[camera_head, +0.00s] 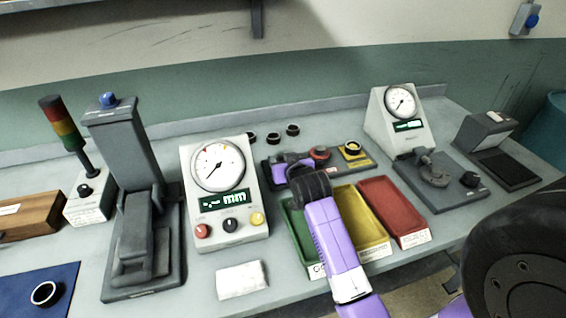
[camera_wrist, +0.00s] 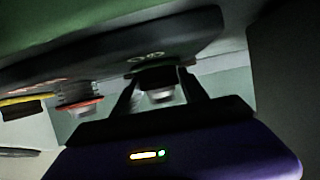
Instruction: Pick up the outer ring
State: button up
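My gripper (camera_head: 277,175) is over the left end of a dark fixture plate (camera_head: 364,164). In the wrist view its two dark fingers (camera_wrist: 162,84) stand apart on either side of a dark, ring-like piece (camera_wrist: 158,77). A pale cylindrical part shows beside that piece. I cannot tell whether the fingers press on it. Several dark rings are in the head view: one on the blue mat (camera_head: 46,293), and three at the back, at left (camera_head: 251,136), middle (camera_head: 273,138) and right (camera_head: 293,130). Which one is the outer ring is unclear.
The plate also carries a red-rimmed station (camera_head: 319,153) and a yellow one (camera_head: 352,149). Green (camera_head: 297,232), yellow (camera_head: 378,240) and red (camera_head: 399,222) trays lie in front, partly under my arm. Dial gauges stand left (camera_head: 220,190) and right (camera_head: 401,115).

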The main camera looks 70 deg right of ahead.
grip_shut()
